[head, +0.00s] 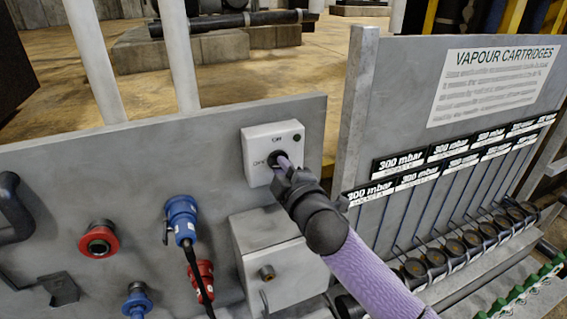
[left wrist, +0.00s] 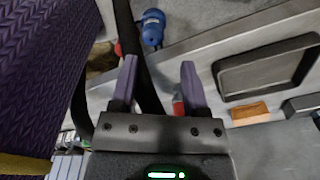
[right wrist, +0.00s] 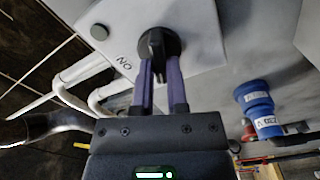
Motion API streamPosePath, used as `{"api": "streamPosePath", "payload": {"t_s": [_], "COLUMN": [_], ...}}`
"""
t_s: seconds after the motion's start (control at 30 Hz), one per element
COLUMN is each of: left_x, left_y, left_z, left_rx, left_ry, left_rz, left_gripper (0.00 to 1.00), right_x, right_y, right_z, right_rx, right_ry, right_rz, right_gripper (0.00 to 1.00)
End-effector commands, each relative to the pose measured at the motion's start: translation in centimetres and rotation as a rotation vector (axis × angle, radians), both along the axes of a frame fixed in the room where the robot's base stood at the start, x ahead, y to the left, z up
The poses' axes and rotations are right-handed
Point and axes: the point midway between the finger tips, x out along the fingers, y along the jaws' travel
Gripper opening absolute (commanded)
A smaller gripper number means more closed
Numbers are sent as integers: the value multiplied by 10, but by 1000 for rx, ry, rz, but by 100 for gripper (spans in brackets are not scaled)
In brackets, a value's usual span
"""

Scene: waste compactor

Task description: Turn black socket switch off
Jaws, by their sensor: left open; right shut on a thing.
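The black socket switch is a black rotary knob (right wrist: 155,48) on a white box (head: 260,137) fixed to the grey panel. In the head view the fingers partly cover the knob. My left gripper (left wrist: 158,80) is open and empty, seen only in the left wrist view.
Blue sockets (head: 181,218), a red round socket (head: 99,242) and a red plug (head: 201,280) sit left of the switch. A grey box (head: 270,262) is below it. A rack of vapour cartridges (head: 434,270) stands on the right.

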Motion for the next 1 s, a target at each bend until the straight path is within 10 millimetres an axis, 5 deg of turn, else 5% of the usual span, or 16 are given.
{"api": "streamPosePath", "payload": {"t_s": [0.5,1.0], "left_x": [0,0], "left_y": [0,0], "left_z": [12,14], "left_rx": [0,0], "left_ry": [0,-1], "left_rz": [0,0], "left_gripper": [59,59], "right_x": [0,0], "right_y": [0,0], "right_z": [-1,-2], "right_rx": [-299,-360], "right_ry": [-123,-148], "right_rz": [-1,-1], "right_gripper": [0,0]}}
